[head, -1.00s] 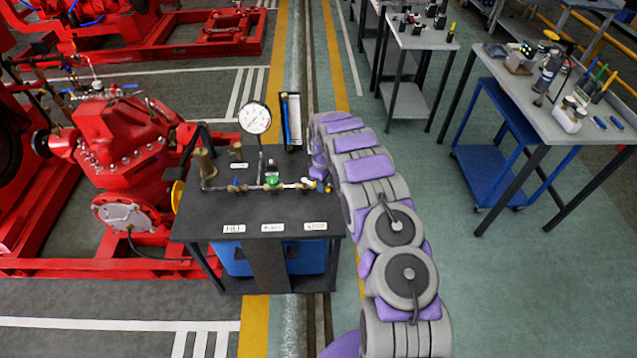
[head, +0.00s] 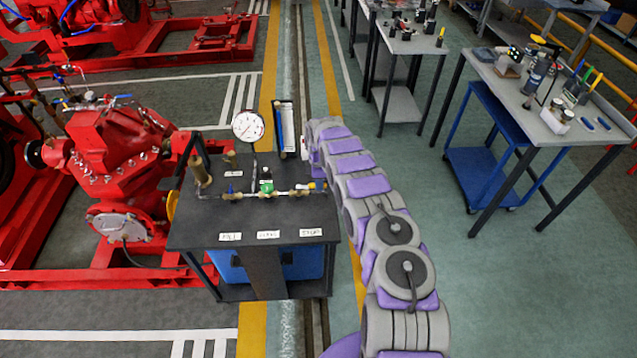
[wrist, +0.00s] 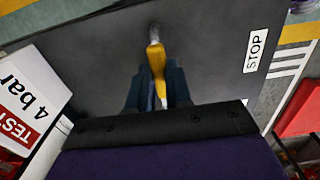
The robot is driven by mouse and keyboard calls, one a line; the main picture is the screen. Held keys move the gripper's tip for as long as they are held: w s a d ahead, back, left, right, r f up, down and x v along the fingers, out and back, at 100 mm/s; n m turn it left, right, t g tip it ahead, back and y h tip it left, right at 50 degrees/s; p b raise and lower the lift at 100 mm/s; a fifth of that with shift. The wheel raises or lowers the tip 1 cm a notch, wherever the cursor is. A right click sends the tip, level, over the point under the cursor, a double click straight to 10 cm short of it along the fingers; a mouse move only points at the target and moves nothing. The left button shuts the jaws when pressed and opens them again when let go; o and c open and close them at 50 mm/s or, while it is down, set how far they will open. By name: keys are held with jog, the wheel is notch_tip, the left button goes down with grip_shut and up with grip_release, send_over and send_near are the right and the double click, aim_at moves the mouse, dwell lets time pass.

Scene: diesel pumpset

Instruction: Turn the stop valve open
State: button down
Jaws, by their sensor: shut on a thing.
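The stop valve's yellow lever (wrist: 155,60) is in the middle of the wrist view, below a round pipe end or stem. My gripper (wrist: 155,90) has its two dark fingers on either side of the lever and is shut on it. In the head view a small yellow part (head: 312,186) shows at the right end of the brass pipe on the black bench (head: 200,236). There my arm's far end hides most of the gripper. The STOP label (wrist: 256,50) is to the right of the lever in the wrist view.
A pressure gauge (head: 248,126) and a green-topped fitting (head: 267,186) stand on the bench. A TEST 4 bar sign (wrist: 30,100) is close at the left of the wrist view. A red pump (head: 118,160) is left of the bench; open floor lies to the right.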

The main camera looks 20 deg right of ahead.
jog(key=c, duration=1)
grip_release()
jog(key=shift+c, duration=0.2)
jog(key=shift+r, duration=0.1)
notch_tip(320, 180, up, 17)
jog(key=p, duration=0.1)
jog(key=shift+d+r, duration=0.1)
